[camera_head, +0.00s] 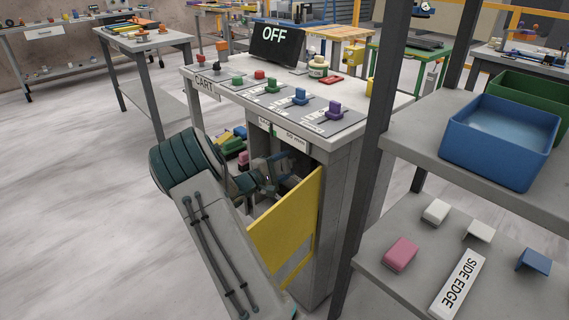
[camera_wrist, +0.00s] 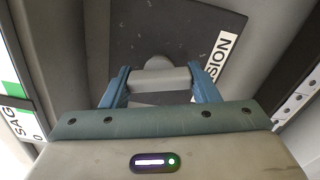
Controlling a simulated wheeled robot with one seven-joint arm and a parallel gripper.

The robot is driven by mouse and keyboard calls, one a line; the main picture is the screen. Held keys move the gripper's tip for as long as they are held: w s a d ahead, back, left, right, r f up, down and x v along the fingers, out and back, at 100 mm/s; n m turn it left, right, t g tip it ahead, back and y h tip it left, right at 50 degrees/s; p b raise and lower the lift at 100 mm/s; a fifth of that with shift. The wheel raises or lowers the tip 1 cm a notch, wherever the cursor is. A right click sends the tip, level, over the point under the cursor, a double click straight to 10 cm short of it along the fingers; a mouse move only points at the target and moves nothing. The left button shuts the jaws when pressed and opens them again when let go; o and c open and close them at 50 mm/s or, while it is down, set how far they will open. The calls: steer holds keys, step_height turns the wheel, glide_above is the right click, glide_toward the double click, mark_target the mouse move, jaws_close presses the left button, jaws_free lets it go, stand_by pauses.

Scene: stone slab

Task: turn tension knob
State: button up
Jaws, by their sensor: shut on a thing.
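The tension knob (camera_wrist: 160,80) is a grey bar-shaped handle on a dark panel in the wrist view. A white label (camera_wrist: 219,52) beside it shows the letters "SION"; its other end is hidden. My gripper (camera_wrist: 159,74) has its two blue fingers on either side of the knob, shut on it. In the head view my gripper (camera_head: 276,172) reaches into the open front of the cart (camera_head: 338,170), below its top. The knob is hidden there by my arm and the cart.
A yellow door (camera_head: 288,222) stands open beside my arm. A dark screen (camera_head: 277,46) reading "OFF" and several coloured knobs are on the cart top. A shelf (camera_head: 420,150) with a blue bin (camera_head: 497,155) stands close on the right. The floor at left is clear.

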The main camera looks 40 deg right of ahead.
steer(key=shift+n, duration=0.5)
steer(key=o, duration=1)
steer(key=a, duration=0.4)
steer(key=a+p, duration=0.1)
steer(key=a, duration=0.4)
steer(key=s+a+p, duration=0.1)
steer(key=a, duration=0.4)
steer(key=shift+d, duration=0.1)
